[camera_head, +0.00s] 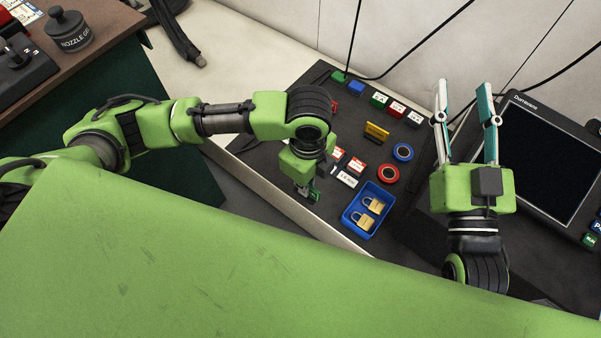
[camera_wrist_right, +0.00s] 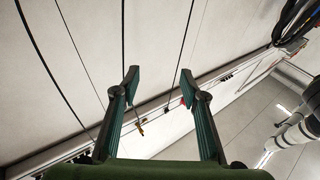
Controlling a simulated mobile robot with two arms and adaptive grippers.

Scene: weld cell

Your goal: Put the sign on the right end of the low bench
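A small yellow plate (camera_head: 376,131), which may be the sign, stands on a dark-topped surface (camera_head: 268,150) with a pale front edge; I take this surface to be the low bench. My left gripper (camera_head: 308,196) points down near its front edge, left of the plate and apart from it. Its fingers are mostly hidden under the wrist, so its opening is unclear. My right gripper (camera_head: 463,96) is raised over the right part, fingers apart, with nothing between them. The right wrist view also shows it open and empty (camera_wrist_right: 159,80).
A blue tray (camera_head: 349,222) holds padlocks. A dark monitor (camera_head: 543,160) stands at the right. Black cables hang along the back wall. A brown-topped cabinet (camera_head: 105,32) is at the upper left.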

